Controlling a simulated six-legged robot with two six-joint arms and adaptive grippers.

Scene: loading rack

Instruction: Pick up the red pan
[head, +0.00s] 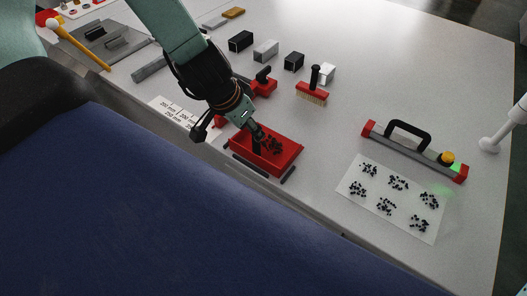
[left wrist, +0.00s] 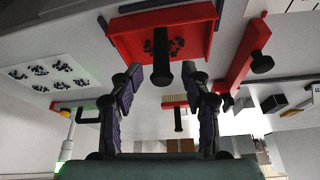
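The red pan (head: 288,162) is a shallow rectangular tray with small black bits in it and an upright black handle. It sits near the table's front edge in the head view. In the left wrist view the pan (left wrist: 205,35) is at the top, its black handle (left wrist: 189,76) pointing toward the camera. My left gripper (head: 260,136) is over the pan and hides part of it. My right gripper is out of view.
A red tool with a black knob (head: 263,84) lies behind the pan, near my left arm. A red brush (head: 312,92) and several small blocks (head: 266,50) stand farther back. A red-ended bar with a black handle (head: 412,150) and a white sheet of black bits (head: 362,204) lie right.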

